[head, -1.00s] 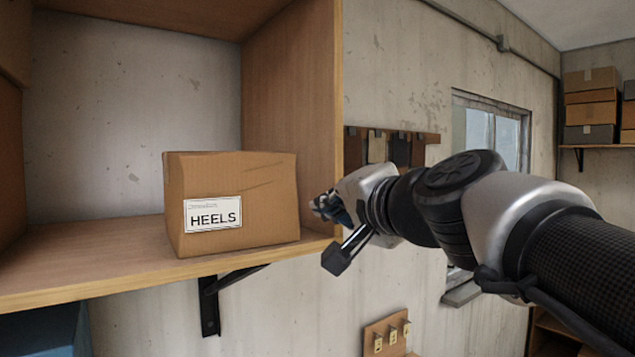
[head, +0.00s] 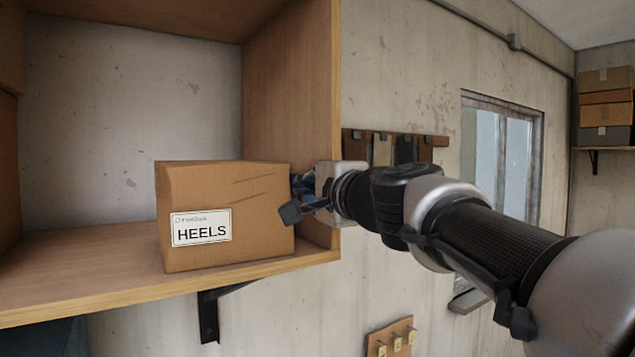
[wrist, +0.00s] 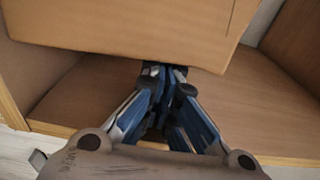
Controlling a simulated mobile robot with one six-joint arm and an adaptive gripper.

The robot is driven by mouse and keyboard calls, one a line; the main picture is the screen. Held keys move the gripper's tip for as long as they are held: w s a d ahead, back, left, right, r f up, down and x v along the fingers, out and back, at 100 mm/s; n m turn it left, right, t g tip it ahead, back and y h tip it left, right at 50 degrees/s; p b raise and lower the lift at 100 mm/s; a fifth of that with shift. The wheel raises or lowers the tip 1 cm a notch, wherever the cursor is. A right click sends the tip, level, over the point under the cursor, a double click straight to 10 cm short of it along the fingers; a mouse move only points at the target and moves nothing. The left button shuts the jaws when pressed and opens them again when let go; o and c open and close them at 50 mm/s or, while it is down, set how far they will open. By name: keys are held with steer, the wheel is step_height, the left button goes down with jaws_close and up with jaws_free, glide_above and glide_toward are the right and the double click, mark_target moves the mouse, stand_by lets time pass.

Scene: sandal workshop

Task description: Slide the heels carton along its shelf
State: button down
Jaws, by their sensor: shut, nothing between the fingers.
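The heels carton (head: 258,225) is a brown box with a white HEELS label on its front. It sits upright on the wooden shelf (head: 90,272), near the shelf's right side wall. My gripper (head: 296,188) is shut and empty, at the carton's right side, between it and the side wall. In the wrist view the shut fingers (wrist: 163,72) point at the carton's face (wrist: 130,28), with their tips at its lower edge. I cannot tell for sure whether they touch it. The tips are partly hidden in the head view.
The shelf's right side wall (head: 290,90) stands close behind my gripper. The shelf is bare to the left of the carton. A tool rack (head: 428,150) hangs on the wall to the right, and a hook board (head: 391,338) hangs lower down.

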steer(key=shift+w, duration=0.15)
steer(key=shift+s+a, duration=0.3)
steer(key=shift+a, duration=0.65)
